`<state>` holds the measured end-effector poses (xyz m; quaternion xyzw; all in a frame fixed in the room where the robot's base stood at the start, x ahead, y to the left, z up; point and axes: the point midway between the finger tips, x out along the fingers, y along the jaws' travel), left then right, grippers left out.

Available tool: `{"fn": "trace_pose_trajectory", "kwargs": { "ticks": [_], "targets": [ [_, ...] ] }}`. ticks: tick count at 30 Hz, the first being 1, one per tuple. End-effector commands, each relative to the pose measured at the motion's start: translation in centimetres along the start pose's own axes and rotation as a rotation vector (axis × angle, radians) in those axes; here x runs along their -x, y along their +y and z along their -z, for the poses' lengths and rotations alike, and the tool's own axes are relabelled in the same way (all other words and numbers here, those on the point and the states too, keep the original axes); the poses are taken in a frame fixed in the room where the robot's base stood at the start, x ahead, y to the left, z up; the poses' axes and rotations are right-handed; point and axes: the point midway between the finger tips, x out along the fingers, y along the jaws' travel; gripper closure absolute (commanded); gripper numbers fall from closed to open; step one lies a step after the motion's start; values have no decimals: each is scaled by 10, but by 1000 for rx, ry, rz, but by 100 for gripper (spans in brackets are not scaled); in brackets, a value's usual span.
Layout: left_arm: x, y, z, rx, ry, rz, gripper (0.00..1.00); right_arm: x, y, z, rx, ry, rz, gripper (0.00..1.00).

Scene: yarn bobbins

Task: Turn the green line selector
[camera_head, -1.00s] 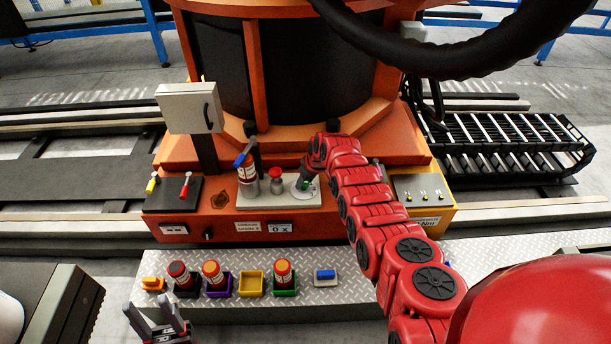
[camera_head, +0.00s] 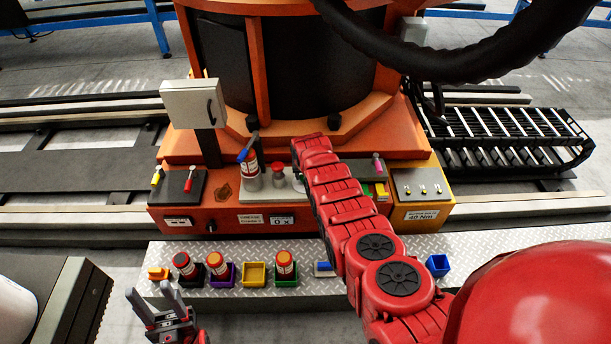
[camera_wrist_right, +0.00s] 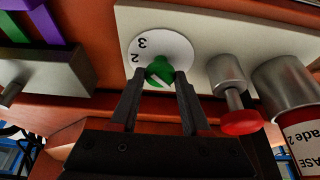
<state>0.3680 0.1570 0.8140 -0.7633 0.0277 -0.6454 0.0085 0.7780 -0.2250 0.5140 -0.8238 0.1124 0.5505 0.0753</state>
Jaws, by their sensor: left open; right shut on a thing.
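The green line selector (camera_wrist_right: 158,72) is a green knob on a white round dial (camera_wrist_right: 178,50) marked 2 and 3, seen in the right wrist view. My right gripper (camera_wrist_right: 155,84) has its two dark fingers on either side of the knob and is shut on it. In the head view my red right arm (camera_head: 340,205) reaches to the machine's panel and covers the selector. My left gripper (camera_head: 154,296) is open and empty at the lower left, in front of the metal tread.
A red button (camera_wrist_right: 242,122) and a grease canister (camera_wrist_right: 300,130) stand close beside the selector. Coloured bins, including a yellow bin (camera_head: 255,275) and a blue bin (camera_head: 438,265), sit on the tread plate (camera_head: 215,250). A lever box (camera_head: 178,187) is at left.

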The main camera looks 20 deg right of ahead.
Motion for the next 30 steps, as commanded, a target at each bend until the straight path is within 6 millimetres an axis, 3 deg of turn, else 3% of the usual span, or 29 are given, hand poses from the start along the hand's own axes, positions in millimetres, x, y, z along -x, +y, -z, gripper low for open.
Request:
{"fn": "trace_pose_trajectory", "kwargs": {
  "ticks": [13, 14, 18, 30],
  "targets": [
    [0, 0, 0, 0, 0, 0, 50, 0, 0, 0, -8, 0, -5, 100],
    [0, 0, 0, 0, 0, 0, 50, 0, 0, 0, -8, 0, -4, 48],
    [0, 0, 0, 0, 0, 0, 50, 0, 0, 0, -8, 0, -4, 24],
    [-4, 0, 1, 0, 0, 0, 50, 4, 0, 1, -8, 1, -4, 24]
  ]
}}
